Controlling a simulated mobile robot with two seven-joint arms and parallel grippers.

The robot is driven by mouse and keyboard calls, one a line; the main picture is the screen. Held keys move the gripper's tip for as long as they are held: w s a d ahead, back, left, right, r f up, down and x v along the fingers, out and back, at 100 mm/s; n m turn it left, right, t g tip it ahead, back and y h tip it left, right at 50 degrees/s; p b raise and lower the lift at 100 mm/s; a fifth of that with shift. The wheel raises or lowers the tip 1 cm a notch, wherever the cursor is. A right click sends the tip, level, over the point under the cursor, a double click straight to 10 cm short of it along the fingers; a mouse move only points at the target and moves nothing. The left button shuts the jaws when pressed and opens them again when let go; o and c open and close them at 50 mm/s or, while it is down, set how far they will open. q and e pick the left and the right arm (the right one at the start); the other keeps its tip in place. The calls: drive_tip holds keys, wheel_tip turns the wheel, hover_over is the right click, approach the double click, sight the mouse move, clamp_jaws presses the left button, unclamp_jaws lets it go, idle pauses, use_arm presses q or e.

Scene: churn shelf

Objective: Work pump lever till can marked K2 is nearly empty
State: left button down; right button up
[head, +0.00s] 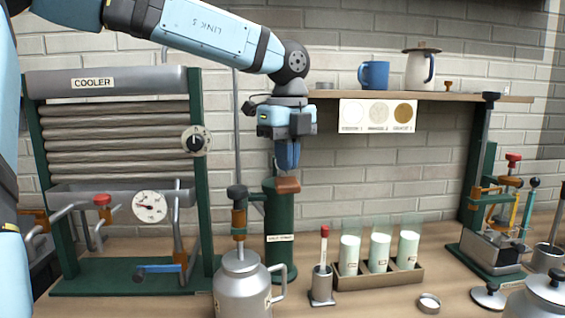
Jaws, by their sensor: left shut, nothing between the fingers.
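My left gripper (287,160) points straight down, its blue fingers shut and empty. The fingertips are just above or touching a brown block (288,185) at the top of a green cylinder (279,225); I cannot tell which. The block may be the pump lever's handle. Another grey can (540,296) is cut off at the lower right. I cannot tell which is K2. My right gripper is out of view.
The cooler (115,140) with a dial gauge (149,206) stands at left. A wooden rack (378,278) holds three glasses of pale liquid, with a red-topped stick in a holder (322,285) beside it. A shelf (430,97) runs above. A green-framed device (495,225) is at right.

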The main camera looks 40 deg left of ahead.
use_arm(q)
drive_tip(key=shift+r, duration=0.1)
idle(0.5)
drive_tip(key=shift+r+p, duration=1.75)
drive_tip(key=shift+r, duration=0.65)
